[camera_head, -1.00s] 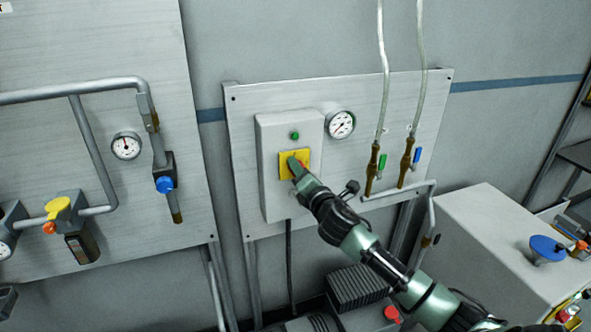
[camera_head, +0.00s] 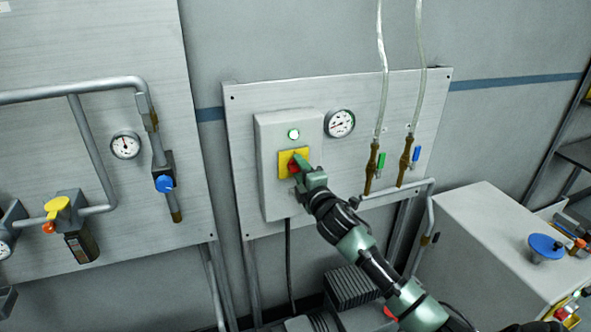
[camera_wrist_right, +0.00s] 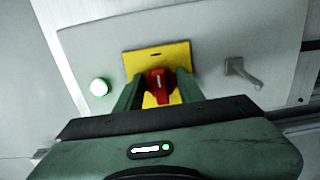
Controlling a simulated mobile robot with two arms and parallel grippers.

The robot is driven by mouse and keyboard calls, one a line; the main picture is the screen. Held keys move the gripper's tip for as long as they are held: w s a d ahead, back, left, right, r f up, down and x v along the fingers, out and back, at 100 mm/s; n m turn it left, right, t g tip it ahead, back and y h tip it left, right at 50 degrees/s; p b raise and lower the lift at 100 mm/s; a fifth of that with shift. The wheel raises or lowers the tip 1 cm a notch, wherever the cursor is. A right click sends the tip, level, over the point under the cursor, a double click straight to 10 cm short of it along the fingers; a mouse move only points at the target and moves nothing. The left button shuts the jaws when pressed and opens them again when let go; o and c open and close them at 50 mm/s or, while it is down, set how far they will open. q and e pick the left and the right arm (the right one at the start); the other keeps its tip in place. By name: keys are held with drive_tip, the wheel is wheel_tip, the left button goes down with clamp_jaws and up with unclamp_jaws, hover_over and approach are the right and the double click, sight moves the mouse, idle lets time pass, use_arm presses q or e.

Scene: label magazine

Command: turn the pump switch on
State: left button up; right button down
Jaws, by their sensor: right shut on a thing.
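The pump switch is a red rotary knob (camera_head: 293,166) on a yellow plate (camera_head: 284,159), on the front of a grey box. My right gripper (camera_head: 298,163) reaches it from the lower right. In the right wrist view the red knob (camera_wrist_right: 160,84) sits between the two green fingers of my right gripper (camera_wrist_right: 158,92), which is shut on it. A white line on the knob's face is visible there. The round lamp (camera_head: 294,134) above the plate glows pale green; the lit lamp (camera_wrist_right: 99,87) also shows in the wrist view. My left gripper is not in view.
A round gauge (camera_head: 340,123) is right of the box. Brown valves with a green handle (camera_head: 381,163) and a blue handle (camera_head: 416,154) stand further right. A grey cabinet (camera_head: 490,235) with a blue handwheel (camera_head: 546,247) is at the lower right.

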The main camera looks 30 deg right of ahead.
drive_tip(key=shift+a+f, duration=0.2)
drive_tip(key=shift+a, duration=0.1)
drive_tip(key=c, duration=1.1)
unclamp_jaws()
drive_tip(key=shift+o, duration=0.9)
drive_tip(key=shift+a+r, duration=0.15)
drive_tip(key=shift+r, duration=0.05)
drive_tip(key=shift+s+f, duration=0.1)
drive_tip(key=shift+s, duration=0.4)
drive_tip(key=b+v, duration=0.1)
drive_tip(key=v, duration=0.5)
drive_tip(key=shift+s+a+r+b, duration=0.2)
drive_tip(key=shift+s+a+b, duration=0.05)
drive_tip(key=shift+a+b, duration=0.05)
